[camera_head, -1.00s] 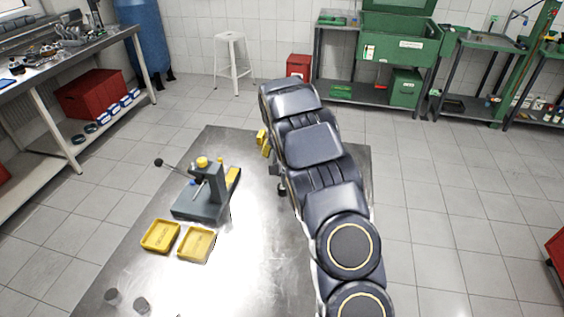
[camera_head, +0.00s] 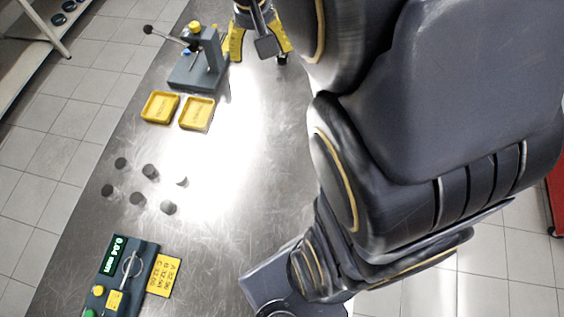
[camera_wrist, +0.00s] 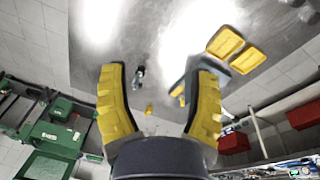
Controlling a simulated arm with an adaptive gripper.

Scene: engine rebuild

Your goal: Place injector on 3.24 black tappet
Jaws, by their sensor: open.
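My gripper (camera_head: 262,55) is open above the far part of the metal table, its yellow fingers pointing down beside the grey lever stand. In the wrist view my gripper (camera_wrist: 160,68) has its fingers spread with nothing held between them. A small dark and silver object (camera_wrist: 138,78) shows between them on the table; it may be the injector, but I cannot be sure.
The lever stand (camera_head: 203,62) has a yellow knob. Two yellow trays (camera_head: 160,107) (camera_head: 197,114) lie in front of it. A gauge with a green display (camera_head: 118,262) and a yellow label plate (camera_head: 163,275) are at the near left. My arm covers the right side.

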